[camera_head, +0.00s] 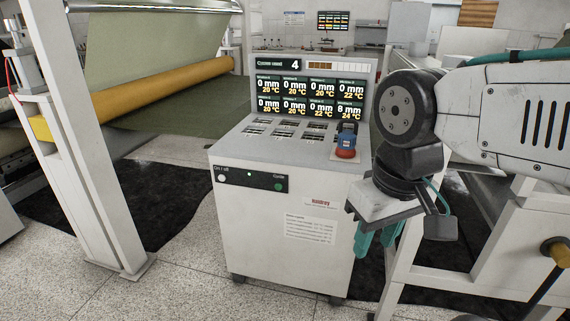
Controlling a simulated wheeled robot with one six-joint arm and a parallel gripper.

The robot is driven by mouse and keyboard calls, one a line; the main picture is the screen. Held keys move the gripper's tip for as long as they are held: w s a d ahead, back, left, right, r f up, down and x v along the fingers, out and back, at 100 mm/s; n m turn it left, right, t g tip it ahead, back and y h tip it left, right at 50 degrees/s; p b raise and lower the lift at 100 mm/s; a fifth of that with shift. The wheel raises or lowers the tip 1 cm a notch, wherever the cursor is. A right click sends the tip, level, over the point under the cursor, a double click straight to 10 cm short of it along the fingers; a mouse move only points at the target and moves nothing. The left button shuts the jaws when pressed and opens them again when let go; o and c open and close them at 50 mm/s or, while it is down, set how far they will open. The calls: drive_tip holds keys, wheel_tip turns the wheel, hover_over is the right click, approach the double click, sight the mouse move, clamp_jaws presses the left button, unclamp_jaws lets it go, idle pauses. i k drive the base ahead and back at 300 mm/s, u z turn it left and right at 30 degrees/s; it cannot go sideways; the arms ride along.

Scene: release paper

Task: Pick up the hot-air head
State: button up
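I cannot clearly make out a hot-air head in the head view. A small blue and red piece with a dark top (346,141) stands on the right of the control console's sloping top; I cannot tell if it is the hot-air head. My gripper (377,250) hangs from my white arm at the right, in front of the console's right side. Its two teal fingers point down with a gap between them, and nothing shows between them. The fingers are below and to the right of the blue and red piece, apart from it in the picture.
The white control console (255,230) with lit displays (310,95) stands in the middle. A yellow roller (160,92) and a white frame post (85,180) are at the left. A white frame (470,270) is at the right. Speckled floor (180,275) lies open at front left.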

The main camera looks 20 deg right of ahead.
sight(347, 138)
drive_tip(key=u, duration=0.3)
drive_tip(key=k, duration=0.5)
drive_tip(key=u, duration=1)
drive_tip(key=i, duration=1.1)
drive_tip(key=z, duration=0.35)
drive_tip(key=i, duration=0.7)
drive_tip(key=z, duration=1.45)
drive_tip(key=i, duration=1)
drive_tip(key=z, duration=0.3)
